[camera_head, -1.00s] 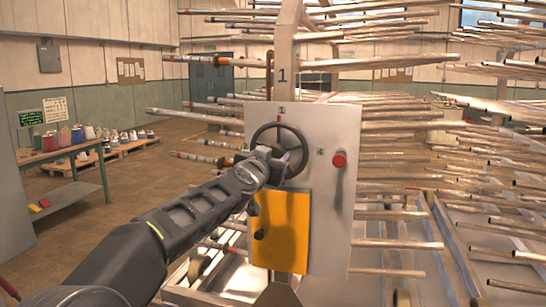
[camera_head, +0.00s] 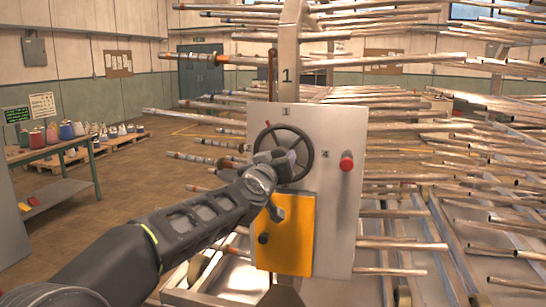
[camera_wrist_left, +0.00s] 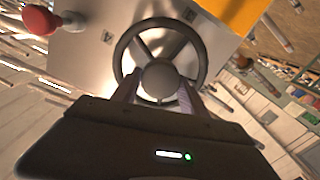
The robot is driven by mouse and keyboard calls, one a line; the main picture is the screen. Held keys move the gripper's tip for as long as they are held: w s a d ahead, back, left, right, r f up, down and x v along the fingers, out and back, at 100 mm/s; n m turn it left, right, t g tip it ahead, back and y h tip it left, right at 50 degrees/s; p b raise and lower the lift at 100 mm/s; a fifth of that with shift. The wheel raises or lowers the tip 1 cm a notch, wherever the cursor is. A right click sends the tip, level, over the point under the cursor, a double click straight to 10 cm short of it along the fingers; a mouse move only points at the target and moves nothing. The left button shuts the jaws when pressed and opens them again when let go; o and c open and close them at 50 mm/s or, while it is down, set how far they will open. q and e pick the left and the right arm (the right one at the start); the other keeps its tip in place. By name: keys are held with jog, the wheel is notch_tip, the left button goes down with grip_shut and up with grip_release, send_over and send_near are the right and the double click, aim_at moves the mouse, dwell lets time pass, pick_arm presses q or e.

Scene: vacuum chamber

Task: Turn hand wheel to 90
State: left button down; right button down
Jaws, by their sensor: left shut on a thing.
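The dark round hand wheel (camera_head: 309,148) is on the upper part of a pale upright panel (camera_head: 340,190). My left gripper (camera_head: 283,162) is at the wheel and covers its lower left part. In the left wrist view the wheel rim (camera_wrist_left: 203,52), spokes and round hub (camera_wrist_left: 160,80) show. The two fingers of my left gripper (camera_wrist_left: 158,95) reach up on either side of the hub, shut on the hand wheel. The exact contact points are partly hidden.
A red knob (camera_head: 346,162) is right of the wheel, and a yellow plate (camera_head: 297,245) is below it. Many metal tubes (camera_head: 410,180) stick out on both sides behind the panel. A green bench (camera_head: 60,150) stands at the left, with open floor between.

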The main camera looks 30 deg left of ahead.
pick_arm(q)
jog(key=n+b, duration=0.2)
jog(key=n, duration=1)
jog(key=shift+f, duration=0.2)
jog(key=shift+a+n, duration=0.1)
jog(key=shift+n, duration=0.2)
jog(key=c, duration=0.6)
grip_release()
jog(key=shift+s+r, duration=0.1)
jog(key=shift+s, duration=0.1)
jog(key=v, duration=0.7)
jog(key=shift+s, duration=0.25)
